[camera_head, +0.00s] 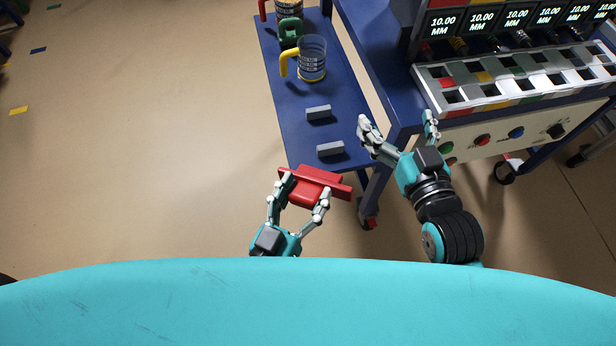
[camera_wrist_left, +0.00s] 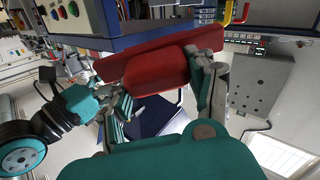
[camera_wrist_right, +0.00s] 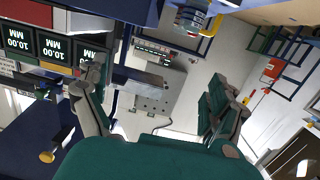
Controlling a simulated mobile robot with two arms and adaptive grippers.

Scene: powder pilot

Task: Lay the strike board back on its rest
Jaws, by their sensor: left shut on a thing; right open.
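The red strike board (camera_head: 316,189) is held in my left gripper (camera_head: 300,194), which is shut on it, at the near end of the blue side shelf. It also shows large in the left wrist view (camera_wrist_left: 160,65) between the fingers. Two grey blocks, which look like the rest, stand on the shelf just beyond the board: a far one (camera_head: 318,112) and a near one (camera_head: 330,149). No board lies on them. My right gripper (camera_head: 398,128) is open and empty, in front of the machine, right of the grey blocks.
The blue shelf (camera_head: 295,140) also bears a clear jug with a yellow handle (camera_head: 312,60) and, behind it, green and red-handled containers (camera_head: 288,30). On the right is the machine with a slotted multicoloured tray (camera_head: 520,75) and "10.00 MM" displays. The floor at left is open.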

